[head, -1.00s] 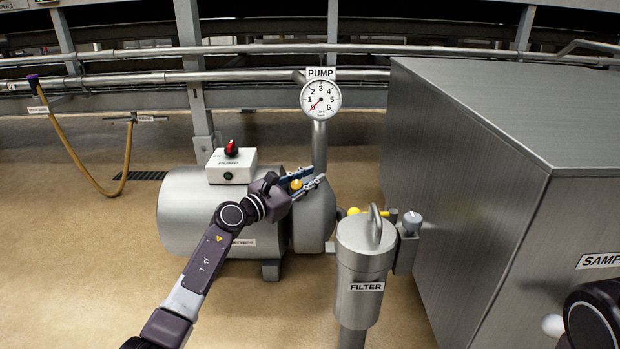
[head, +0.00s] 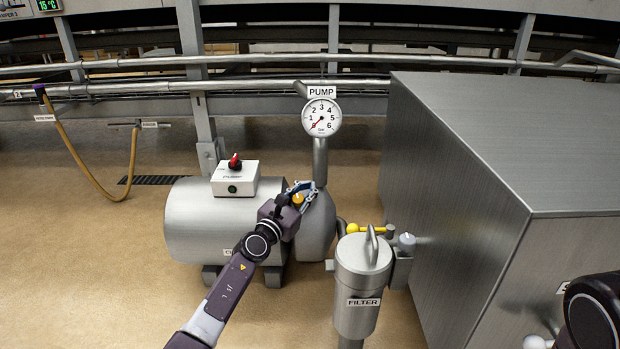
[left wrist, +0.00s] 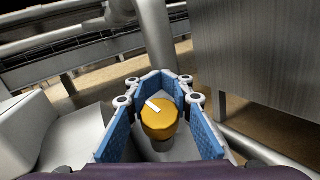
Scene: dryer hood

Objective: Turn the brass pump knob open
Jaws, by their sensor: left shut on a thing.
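The brass pump knob (left wrist: 159,120) is round and yellow-brown, with a white mark on top pointing to the upper left in the left wrist view. It sits on the grey pump housing (head: 320,235), and part of it shows in the head view (head: 298,199). My left gripper (left wrist: 158,92) is shut on the knob, its blue-padded fingers on both sides of it. In the head view the left gripper (head: 301,190) reaches the knob from the lower left. My right gripper is out of view.
The pump gauge (head: 321,118) stands behind the knob, needle at the low end. A white switch box (head: 235,181) with a red switch is at left. The filter canister (head: 361,285), a yellow-handled valve (head: 366,230) and a large metal box (head: 465,215) stand to the right.

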